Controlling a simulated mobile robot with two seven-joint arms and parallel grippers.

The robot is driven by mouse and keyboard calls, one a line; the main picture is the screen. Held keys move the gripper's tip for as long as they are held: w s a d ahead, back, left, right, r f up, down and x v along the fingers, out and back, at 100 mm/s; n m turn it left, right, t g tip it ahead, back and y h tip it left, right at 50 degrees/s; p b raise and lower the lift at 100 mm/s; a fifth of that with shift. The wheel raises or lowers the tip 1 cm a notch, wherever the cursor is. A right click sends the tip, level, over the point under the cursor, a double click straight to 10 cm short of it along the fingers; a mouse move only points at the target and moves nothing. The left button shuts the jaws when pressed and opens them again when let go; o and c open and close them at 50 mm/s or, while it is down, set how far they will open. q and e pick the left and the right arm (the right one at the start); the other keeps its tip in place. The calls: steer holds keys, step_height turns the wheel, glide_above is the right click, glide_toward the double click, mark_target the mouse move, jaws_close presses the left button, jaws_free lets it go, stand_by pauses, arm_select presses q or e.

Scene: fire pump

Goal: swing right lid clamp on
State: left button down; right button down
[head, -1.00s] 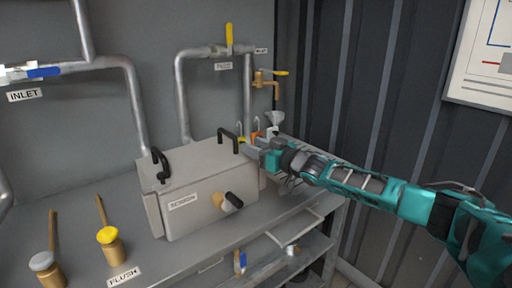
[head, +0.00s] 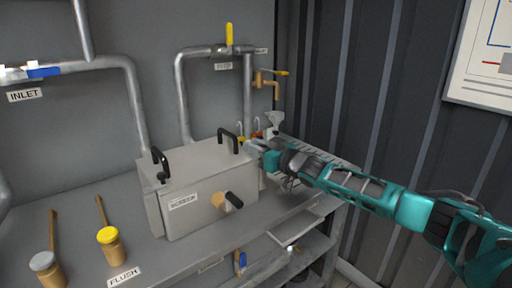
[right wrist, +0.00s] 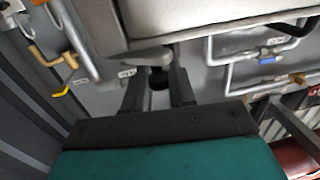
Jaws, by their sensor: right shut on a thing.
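The grey strainer box (head: 195,195) stands on the bench with its lid closed down flat. My right gripper (head: 254,147) is at the box's right side, just below the lid edge. In the right wrist view my right gripper (right wrist: 158,92) has its fingers on either side of a black knob (right wrist: 158,79), shut on it. The knob sits on a short grey clamp arm (right wrist: 149,56) beside the box wall. My left gripper is not in view.
A black-tipped knob (head: 234,200) sticks out of the box's front. A white funnel (head: 274,120) and a yellow-handled tap (head: 270,78) are behind my gripper. Brass valves (head: 110,248) stand at the front left.

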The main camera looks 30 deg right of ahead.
steer(key=shift+a+m+h, duration=0.15)
steer(key=shift+m+h, duration=0.25)
steer(key=shift+h, duration=0.1)
steer(key=shift+w+m+h+p, duration=0.15)
steer(key=shift+m+h+p, duration=0.3)
steer(key=shift+h, duration=0.15)
steer(key=shift+w+a+r+m+h+p, duration=0.1)
steer(key=shift+w+a+m+h+p, duration=0.1)
steer(key=shift+m+h+p, duration=0.55)
steer(key=shift+w+m+h+p, duration=0.15)
steer(key=shift+m+h+p, duration=0.25)
steer(key=shift+h, duration=0.55)
steer(key=shift+w+m+h, duration=0.15)
steer(key=shift+m+h, duration=0.15)
steer(key=shift+h, duration=0.5)
steer(key=shift+w+m+h, duration=0.2)
steer(key=shift+m+h, duration=0.3)
steer(key=shift+h, duration=0.3)
steer(key=shift+m+g+h, duration=0.3)
steer(key=shift+h, duration=0.1)
